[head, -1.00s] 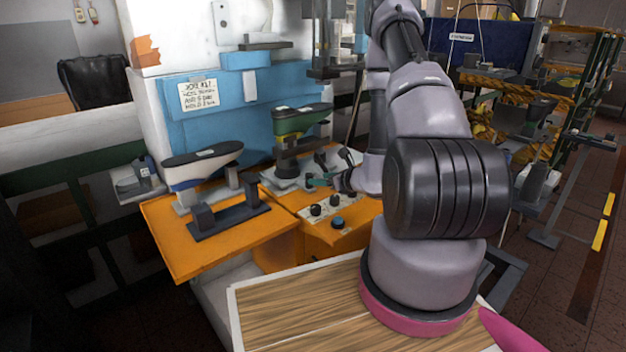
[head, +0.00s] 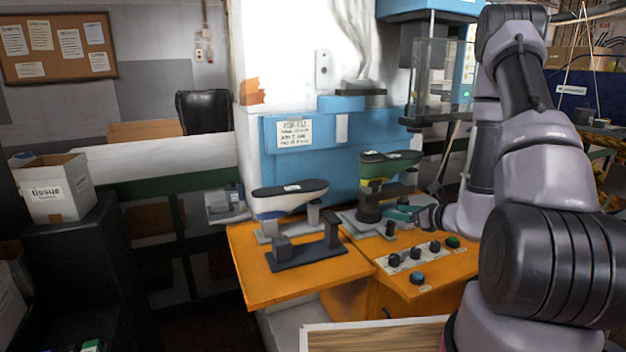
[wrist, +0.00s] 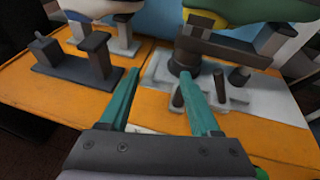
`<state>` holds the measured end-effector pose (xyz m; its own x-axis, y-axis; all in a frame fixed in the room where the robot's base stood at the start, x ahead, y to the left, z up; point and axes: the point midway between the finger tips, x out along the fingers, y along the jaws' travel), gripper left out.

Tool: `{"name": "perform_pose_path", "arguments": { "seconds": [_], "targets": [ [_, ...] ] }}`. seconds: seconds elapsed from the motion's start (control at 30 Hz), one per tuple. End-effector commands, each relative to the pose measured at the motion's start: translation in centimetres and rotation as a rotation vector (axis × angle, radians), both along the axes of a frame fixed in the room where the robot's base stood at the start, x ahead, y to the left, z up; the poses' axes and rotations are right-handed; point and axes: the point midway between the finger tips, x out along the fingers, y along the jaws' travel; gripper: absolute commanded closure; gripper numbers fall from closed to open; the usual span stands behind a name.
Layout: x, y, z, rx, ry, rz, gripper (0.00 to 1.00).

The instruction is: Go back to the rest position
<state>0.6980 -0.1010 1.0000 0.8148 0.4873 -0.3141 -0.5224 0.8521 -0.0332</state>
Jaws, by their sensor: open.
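My gripper (wrist: 162,98) is open in the wrist view, with two teal fingers apart and nothing between them. It is over the orange machine table (wrist: 130,72), in front of the grey metal fixture (wrist: 217,90). In the head view my gripper (head: 418,216) is small and partly hidden by my arm, beside the fixture that bears the green-topped shoe last (head: 392,160). A dark-topped, white-sided shoe last (head: 290,196) stands on supports to the left. A dark stand (head: 300,255) with two posts is in front of it.
A control panel with knobs (head: 408,257) lies at the table's front right. A blue machine body (head: 350,150) rises behind. A tissue box (head: 57,188) stands on a dark cabinet at the left. A wooden board (head: 375,338) lies below the table in front.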

Motion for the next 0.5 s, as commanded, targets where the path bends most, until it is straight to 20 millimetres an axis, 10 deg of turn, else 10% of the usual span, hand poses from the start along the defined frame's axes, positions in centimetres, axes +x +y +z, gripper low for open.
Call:
{"name": "perform_pose_path", "arguments": {
  "seconds": [0.2,0.5],
  "targets": [
    [-2.2,7.6,10.9,-0.098,-0.161,0.42,0.36],
    [-10.7,13.1,19.6,-0.434,-0.314,0.934,0.36]
  ]
}}
